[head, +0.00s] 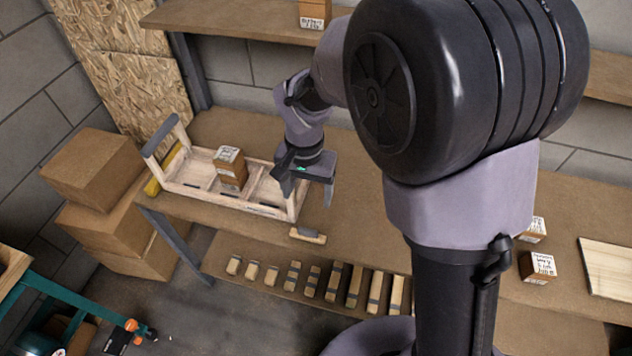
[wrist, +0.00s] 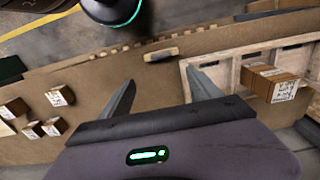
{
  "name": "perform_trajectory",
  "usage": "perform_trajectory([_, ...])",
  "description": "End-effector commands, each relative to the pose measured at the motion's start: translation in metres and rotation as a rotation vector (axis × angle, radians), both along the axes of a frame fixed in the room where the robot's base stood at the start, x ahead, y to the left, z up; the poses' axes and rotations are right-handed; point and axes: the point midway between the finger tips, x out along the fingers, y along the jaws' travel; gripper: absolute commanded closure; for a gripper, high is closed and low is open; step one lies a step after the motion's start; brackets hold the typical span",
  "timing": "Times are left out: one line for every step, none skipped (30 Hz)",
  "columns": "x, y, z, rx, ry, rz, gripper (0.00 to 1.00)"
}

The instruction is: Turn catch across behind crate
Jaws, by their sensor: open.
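A pale wooden crate (head: 190,190) with several compartments lies on the brown workbench, and a labelled carton (head: 230,167) stands in it. The crate also shows at the right of the wrist view (wrist: 222,75).
Several small wooden blocks (head: 333,283) line a lower shelf in front of the bench. Small labelled boxes (head: 538,267) and a pale board (head: 606,268) lie on the bench at right. Cardboard boxes (head: 97,168) are stacked at left. A shelf (head: 230,50) runs above the bench.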

Motion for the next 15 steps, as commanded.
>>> perform_trajectory([-0.001,-0.001,-0.017,-0.001,0.004,0.000,0.27])
perform_trajectory([-0.002,-0.001,-0.026,-0.001,0.006,0.000,0.27])
perform_trajectory([-0.001,-0.001,-0.038,-0.001,0.005,0.001,0.27])
perform_trajectory([-0.001,-0.001,-0.048,-0.001,0.005,0.001,0.27])
perform_trajectory([-0.002,-0.001,-0.058,-0.001,0.005,0.000,0.27])
perform_trajectory([-0.002,-0.001,-0.070,-0.001,0.006,0.000,0.27])
perform_trajectory([-0.002,-0.001,-0.078,-0.001,0.004,0.000,0.27])
perform_trajectory([-0.002,-0.001,-0.086,-0.001,0.004,0.000,0.27])
perform_trajectory([-0.002,-0.001,-0.097,-0.001,0.004,0.001,0.27])
perform_trajectory([-0.002,-0.001,-0.104,-0.001,0.004,0.001,0.27])
perform_trajectory([-0.001,-0.001,-0.111,-0.001,0.004,0.000,0.27])
perform_trajectory([-0.001,-0.001,-0.120,-0.001,0.004,0.000,0.27])
perform_trajectory([-0.001,-0.001,-0.126,0.000,0.003,0.000,0.27])
perform_trajectory([-0.001,-0.001,-0.132,0.000,0.003,0.000,0.27])
perform_trajectory([-0.001,-0.001,-0.139,0.000,0.003,0.001,0.27])
